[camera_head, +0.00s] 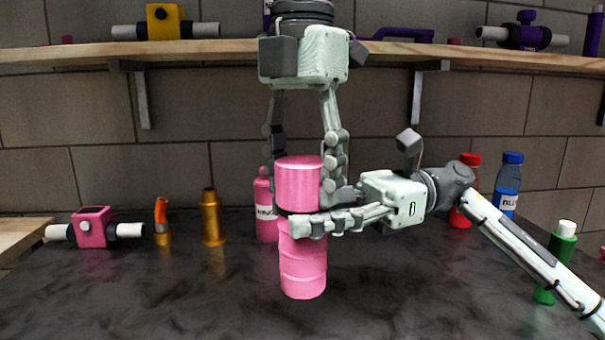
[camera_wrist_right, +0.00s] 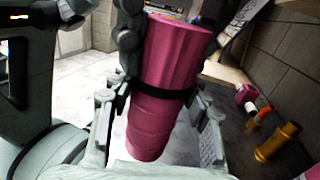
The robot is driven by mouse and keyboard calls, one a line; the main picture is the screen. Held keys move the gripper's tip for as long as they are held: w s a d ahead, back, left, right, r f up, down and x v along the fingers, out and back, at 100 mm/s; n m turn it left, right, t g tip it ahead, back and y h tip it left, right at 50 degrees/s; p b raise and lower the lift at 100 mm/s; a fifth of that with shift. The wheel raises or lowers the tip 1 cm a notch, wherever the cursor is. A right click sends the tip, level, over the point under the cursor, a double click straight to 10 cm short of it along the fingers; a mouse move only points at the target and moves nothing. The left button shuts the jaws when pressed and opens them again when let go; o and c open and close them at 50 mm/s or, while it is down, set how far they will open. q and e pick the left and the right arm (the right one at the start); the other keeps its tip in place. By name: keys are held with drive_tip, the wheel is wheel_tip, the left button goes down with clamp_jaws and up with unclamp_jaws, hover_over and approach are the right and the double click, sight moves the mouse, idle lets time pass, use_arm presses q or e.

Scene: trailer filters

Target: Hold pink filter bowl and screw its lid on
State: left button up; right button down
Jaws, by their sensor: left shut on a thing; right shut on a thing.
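The pink lid (camera_head: 298,178) sits upright on top of the pink filter bowl (camera_head: 302,268), with a dark ring at the joint between them. In the right wrist view the lid (camera_wrist_right: 175,52) is ribbed and in line with the bowl (camera_wrist_right: 152,118). My left gripper (camera_head: 304,185) points down from above, shut on the lid with a finger on either side. My right gripper (camera_head: 305,226) reaches in level from the right, shut on the bowl near its top. The right fingers hide part of the joint. I cannot tell whether the threads are engaged.
Behind the held parts on the dark counter (camera_head: 180,300) stand a pink bottle (camera_head: 265,212), a gold fitting (camera_head: 212,220) and an orange-handled part (camera_head: 161,215). A pink filter head (camera_head: 92,227) lies left. Red (camera_head: 468,180), blue (camera_head: 509,180) and green (camera_head: 562,240) bottles stand right. A wooden shelf (camera_head: 200,50) runs above.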

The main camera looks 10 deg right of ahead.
use_arm(q)
drive_tip(key=o, duration=1.3)
drive_tip(key=shift+r, duration=0.15)
wheel_tip(320, 180, up, 12)
drive_tip(key=shift+f, duration=0.1)
